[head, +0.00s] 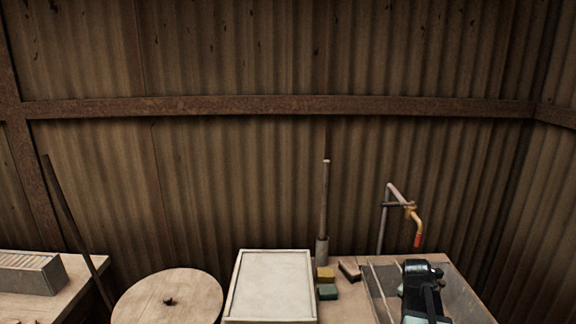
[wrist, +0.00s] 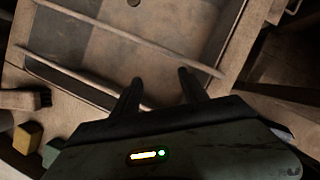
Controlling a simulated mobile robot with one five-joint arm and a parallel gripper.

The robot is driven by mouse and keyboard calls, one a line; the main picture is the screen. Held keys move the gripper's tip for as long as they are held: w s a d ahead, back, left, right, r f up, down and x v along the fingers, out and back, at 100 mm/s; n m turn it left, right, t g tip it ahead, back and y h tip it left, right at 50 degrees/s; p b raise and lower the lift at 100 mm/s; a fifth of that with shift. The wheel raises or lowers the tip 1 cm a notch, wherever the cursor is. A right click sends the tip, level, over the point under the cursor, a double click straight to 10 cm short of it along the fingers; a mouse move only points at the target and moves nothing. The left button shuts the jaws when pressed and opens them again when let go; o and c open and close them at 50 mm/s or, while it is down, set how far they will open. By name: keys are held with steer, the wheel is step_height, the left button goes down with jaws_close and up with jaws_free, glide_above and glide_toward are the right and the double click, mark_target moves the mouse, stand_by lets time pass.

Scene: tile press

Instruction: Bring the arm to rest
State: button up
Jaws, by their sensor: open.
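My gripper shows in the wrist view (wrist: 158,82) with its two dark fingers apart and nothing between them. It is over a shallow framed basin (wrist: 170,30) with thin rods across it. In the head view my arm stands at the lower right, in front of the same basin (head: 461,292). The fingertips cannot be made out in the head view.
A round wooden disc (head: 168,298) and a pale framed tray (head: 271,285) are left of the arm. Yellow (head: 325,274) and green (head: 327,292) blocks lie beside the basin. A bent tap (head: 405,207) and an upright rod (head: 324,210) stand behind.

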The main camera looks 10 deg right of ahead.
steer(key=w+a+r+m+y+p, duration=0.1)
steer(key=a+r+m+p, duration=0.1)
steer(key=a, duration=0.9)
steer(key=w+a+r+m+y+p, duration=0.1)
steer(key=a+r+p, duration=0.1)
steer(key=a, duration=0.9)
steer(key=s+a+m+g+y, duration=0.1)
steer(key=s+a+m, duration=0.2)
steer(key=m, duration=0.7)
steer(key=s+a+m+g+p, duration=0.1)
steer(key=s+a+m, duration=0.3)
steer(key=a+m, duration=0.3)
steer(key=m, duration=0.3)
steer(key=shift+m+y, duration=0.4)
